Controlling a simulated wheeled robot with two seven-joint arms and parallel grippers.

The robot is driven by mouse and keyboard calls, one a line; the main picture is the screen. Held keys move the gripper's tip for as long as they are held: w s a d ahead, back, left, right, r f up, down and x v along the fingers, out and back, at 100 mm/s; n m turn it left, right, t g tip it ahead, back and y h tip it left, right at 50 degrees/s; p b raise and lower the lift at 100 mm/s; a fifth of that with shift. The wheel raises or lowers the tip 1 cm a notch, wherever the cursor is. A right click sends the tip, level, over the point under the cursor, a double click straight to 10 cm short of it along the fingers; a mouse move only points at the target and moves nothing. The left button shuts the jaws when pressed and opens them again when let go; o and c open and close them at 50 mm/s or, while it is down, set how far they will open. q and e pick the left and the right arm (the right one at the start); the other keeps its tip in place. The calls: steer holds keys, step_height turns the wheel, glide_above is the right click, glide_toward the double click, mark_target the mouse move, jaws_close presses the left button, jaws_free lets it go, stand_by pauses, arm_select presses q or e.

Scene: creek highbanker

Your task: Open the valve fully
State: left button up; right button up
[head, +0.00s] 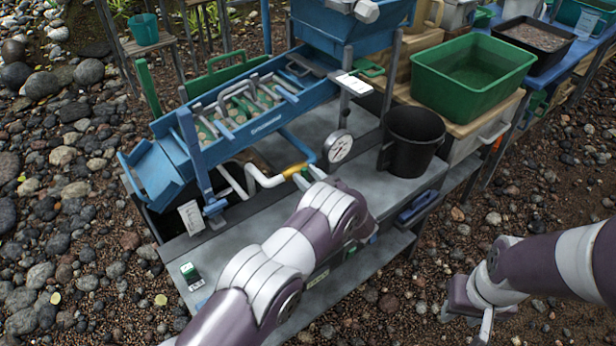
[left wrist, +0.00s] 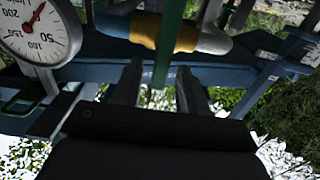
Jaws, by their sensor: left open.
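The valve has a yellow body (head: 294,171) on a white and blue pipe beside the blue sluice. It also shows in the left wrist view (left wrist: 168,31), with its green lever (left wrist: 165,58) standing out from it. My left gripper (left wrist: 158,88) is open, with one finger on each side of the lever. I see gaps between lever and fingers, so it does not look gripped. In the head view my left forearm and wrist hide part of the valve area. My right gripper (head: 470,312) hangs low over the gravel at the right, apart from the bench; its jaw opening is unclear.
A round pressure gauge (head: 338,148) stands close to the valve. A black bucket (head: 412,140) and a green tub (head: 472,75) are to the right. The blue sluice (head: 240,118) stands behind left. The grey bench top (head: 240,245) is mostly clear in front.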

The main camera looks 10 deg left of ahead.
arm_select(q)
jaws_close()
stand_by(0.3)
steer(key=n+b, duration=0.1)
steer(key=n, duration=0.2)
steer(key=s+a+f+n+b, duration=0.1)
steer(key=n+b, duration=0.1)
steer(key=n, duration=0.1)
steer(key=n+b, duration=0.2)
steer(key=n, duration=0.1)
steer(key=shift+s+a+f, duration=0.15)
steer(key=shift+s, duration=0.15)
steer(key=n+b, duration=0.2)
steer(key=n, duration=0.1)
steer(key=f+n+b, duration=0.1)
steer(key=shift+s+a+n+b, duration=0.2)
steer(key=shift+s+n+b, duration=0.05)
steer(key=shift+n+b, duration=0.15)
steer(key=shift+s+f+n+b, duration=0.1)
steer(key=shift+f+n+b, duration=0.1)
steer(key=shift+n+b, duration=0.75)
steer(key=shift+f+n+b, duration=0.15)
steer(key=shift+n+b, duration=0.55)
steer(key=shift+n, duration=0.45)
